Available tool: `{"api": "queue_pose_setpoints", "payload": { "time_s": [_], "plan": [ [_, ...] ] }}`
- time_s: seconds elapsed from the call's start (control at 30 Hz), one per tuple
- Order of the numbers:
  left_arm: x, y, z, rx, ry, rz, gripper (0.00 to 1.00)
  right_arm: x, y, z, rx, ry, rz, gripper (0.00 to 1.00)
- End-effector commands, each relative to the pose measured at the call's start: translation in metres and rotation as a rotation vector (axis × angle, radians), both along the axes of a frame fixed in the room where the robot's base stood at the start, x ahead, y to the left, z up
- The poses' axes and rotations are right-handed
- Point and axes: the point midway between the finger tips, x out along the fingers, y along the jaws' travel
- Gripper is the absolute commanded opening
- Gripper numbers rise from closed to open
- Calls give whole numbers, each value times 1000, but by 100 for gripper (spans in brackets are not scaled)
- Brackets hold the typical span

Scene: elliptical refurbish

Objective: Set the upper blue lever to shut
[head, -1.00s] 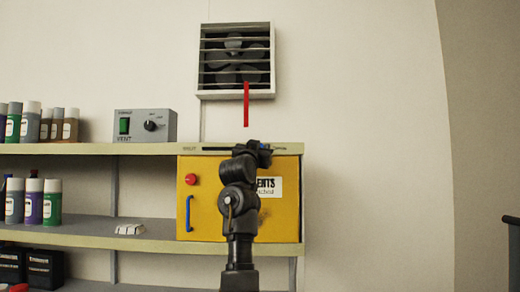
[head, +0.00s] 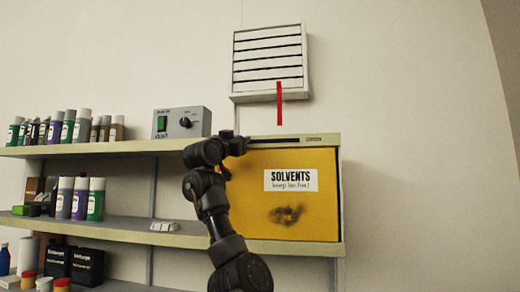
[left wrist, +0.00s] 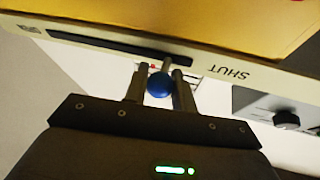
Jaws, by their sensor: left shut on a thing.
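The blue lever knob (left wrist: 160,86) sits between the two fingers of my left gripper (left wrist: 158,78), which is shut on it. The knob's stem is at the end of the dark slot near the printed word SHUT (left wrist: 230,74). In the head view my left gripper (head: 236,144) is at the left end of the slot (head: 275,139) in the shelf's front edge, and it hides the knob and the SHUT label. The vent (head: 268,60) above has its slats closed flat, with a red strip (head: 280,104) hanging below.
A grey vent control box (head: 182,121) stands on the upper shelf just left of my gripper. Bottles (head: 66,126) line that shelf further left. A yellow solvents cabinet (head: 310,215) is directly below the slot. The wall to the right is clear.

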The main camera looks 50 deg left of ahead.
Motion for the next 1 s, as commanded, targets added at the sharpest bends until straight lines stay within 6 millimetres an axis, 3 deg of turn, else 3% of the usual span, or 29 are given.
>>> {"api": "queue_pose_setpoints", "payload": {
  "time_s": [0.2, 0.6, 0.63, 0.73, 0.77, 1.0],
  "plan": [
    [-6, 12, -2, -1, 2, -9, 0, 0, 8, -7, 9, 0, -2, 0],
    [-6, 12, 0, -1, 1, -12, 0, 8, 3, -7, 4, -10, -1, 0],
    [-6, 12, 0, -1, 1, -12, 30, 8, 3, -7, 3, -11, -1, 0],
    [-6, 12, 0, -1, 1, -12, 43, 8, 2, -7, 2, -10, 0, 0],
    [-6, 12, 0, -1, 1, -12, 47, 8, 1, -7, 2, -10, 0, 0],
    [-5, 11, -1, 0, 4, -13, 47, 7, 1, -7, 1, -8, 0, 0]
  ]
}}
